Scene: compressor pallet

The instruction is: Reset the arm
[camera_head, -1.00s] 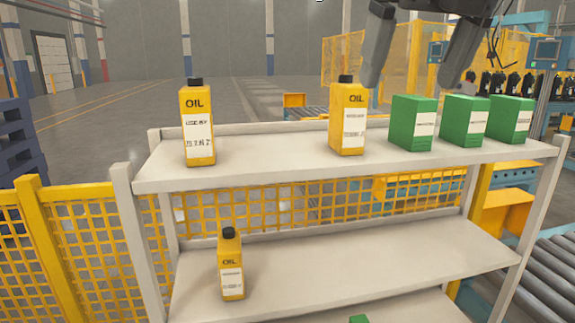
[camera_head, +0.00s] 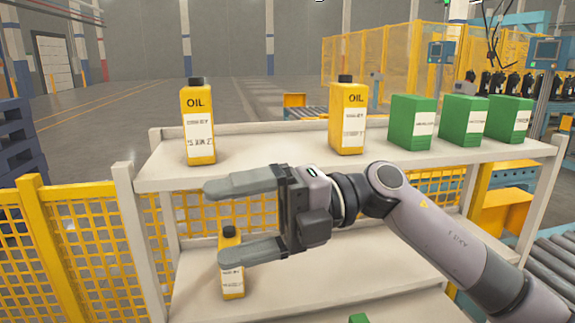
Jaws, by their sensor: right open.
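My right arm comes in from the lower right. My right gripper (camera_head: 243,217) is open and empty, its two fingers pointing left in front of the shelf. The upper finger lies just below the top shelf's front edge in the picture. The lower finger covers part of a yellow oil bottle (camera_head: 230,283) on the middle shelf; I cannot tell the gap between them. Two more yellow oil bottles stand upright on the top shelf, one at the left (camera_head: 198,122) and one near the middle (camera_head: 347,118). My left gripper does not show.
The grey shelf rack (camera_head: 300,156) also bears three green boxes at the top right, among them a near one (camera_head: 408,122). A yellow mesh fence (camera_head: 95,245) stands at the left. A roller conveyor (camera_head: 545,262) runs at the right.

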